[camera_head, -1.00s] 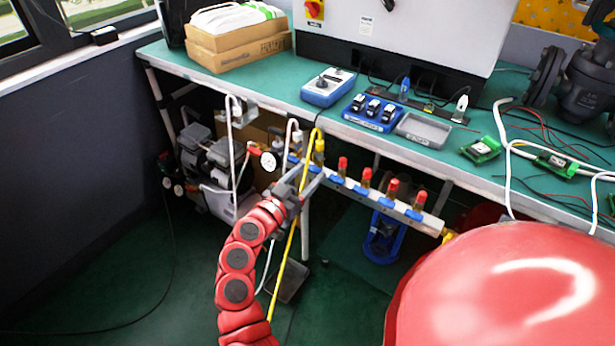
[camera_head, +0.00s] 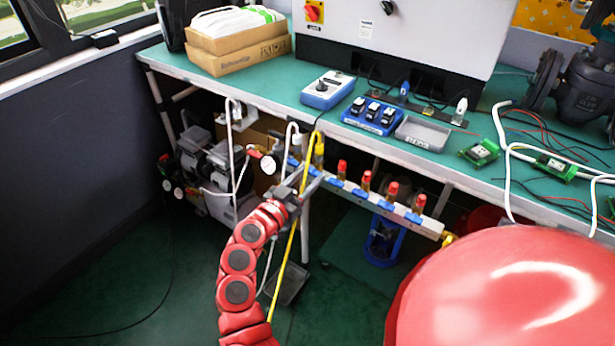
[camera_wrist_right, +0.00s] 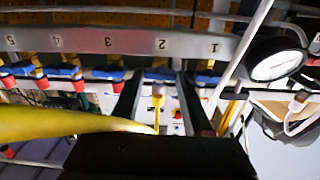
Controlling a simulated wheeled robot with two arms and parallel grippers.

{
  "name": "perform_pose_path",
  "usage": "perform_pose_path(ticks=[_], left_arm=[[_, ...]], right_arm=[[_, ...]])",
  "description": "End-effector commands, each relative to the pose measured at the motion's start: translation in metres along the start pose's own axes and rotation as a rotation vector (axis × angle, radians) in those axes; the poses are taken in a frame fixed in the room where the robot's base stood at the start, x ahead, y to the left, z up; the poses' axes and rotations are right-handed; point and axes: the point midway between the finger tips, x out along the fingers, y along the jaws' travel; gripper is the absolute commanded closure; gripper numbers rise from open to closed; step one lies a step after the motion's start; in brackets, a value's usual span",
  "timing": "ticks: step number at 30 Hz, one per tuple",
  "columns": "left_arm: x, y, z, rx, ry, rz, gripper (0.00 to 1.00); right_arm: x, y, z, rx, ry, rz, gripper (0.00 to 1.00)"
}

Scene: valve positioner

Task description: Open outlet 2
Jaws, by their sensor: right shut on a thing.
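The outlet manifold (camera_head: 399,216) is a pale rail under the bench front, with blue valve handles and red-capped outlets. In the right wrist view the rail (camera_wrist_right: 135,42) carries the numbers 5 to 1 from left to right. Outlet 2's blue handle (camera_wrist_right: 160,75) sits below the 2, between the fingers of my right gripper (camera_wrist_right: 161,80). In the head view the right gripper (camera_head: 311,172) is at the rail's left part, shut on that handle; the fingers hide much of it. A yellow hose (camera_head: 292,243) runs at this outlet and hangs down beside the gripper. My left gripper is out of view.
A pressure gauge (camera_head: 268,165) and white hoses (camera_head: 233,140) are just left of the gripper; the gauge (camera_wrist_right: 277,60) is near the right finger in the wrist view. The green bench (camera_head: 270,82) overhangs the rail. The floor (camera_head: 150,290) at lower left is mostly clear.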

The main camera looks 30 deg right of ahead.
Motion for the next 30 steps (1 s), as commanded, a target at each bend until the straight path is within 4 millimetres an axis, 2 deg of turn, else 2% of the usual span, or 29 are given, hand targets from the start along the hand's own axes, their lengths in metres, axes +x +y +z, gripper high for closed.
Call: perform_pose_path(ticks=[8,16,30], left_arm=[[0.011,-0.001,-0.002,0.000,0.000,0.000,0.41],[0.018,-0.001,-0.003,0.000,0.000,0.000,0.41],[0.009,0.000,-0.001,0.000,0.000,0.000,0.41]], right_arm=[[0.000,0.001,-0.001,0.155,-0.003,0.002,1.00],[0.000,0.002,0.000,0.406,-0.003,0.004,1.00],[0.000,0.002,0.003,0.854,-0.001,0.001,1.00]])
